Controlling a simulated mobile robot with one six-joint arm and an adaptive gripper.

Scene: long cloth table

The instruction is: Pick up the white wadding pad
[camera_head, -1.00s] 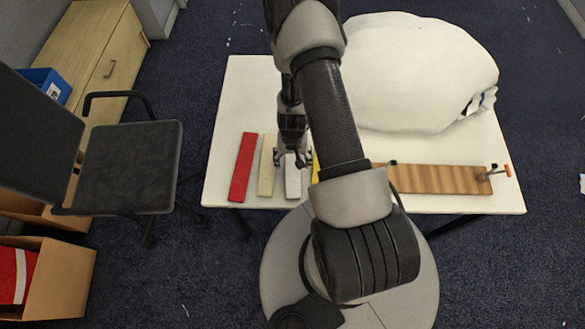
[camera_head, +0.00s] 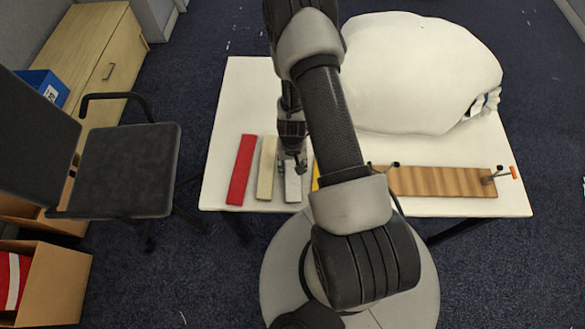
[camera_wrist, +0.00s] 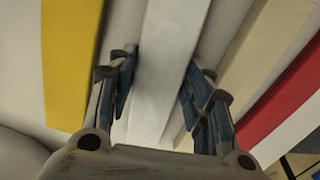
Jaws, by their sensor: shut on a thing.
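The white wadding pad (camera_head: 292,186) is a narrow pale strip on the white table, between a cream strip on its left and a yellow strip on its right. In the wrist view the white pad (camera_wrist: 165,65) runs away between the two fingers. My gripper (camera_head: 291,165) is low over the pad's far part and shut on it; in the wrist view my gripper (camera_wrist: 160,98) has one finger on each side. The pad looks flat at table height; I cannot tell whether it is off the table. My gripper hides its far end in the head view.
A cream strip (camera_head: 267,168), a red strip (camera_head: 241,170) and a partly hidden yellow strip (camera_head: 316,176) lie close by. A striped wooden board (camera_head: 440,181) with clamps lies right. A large white bundle (camera_head: 420,70) fills the table's back right. A chair (camera_head: 125,168) stands left.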

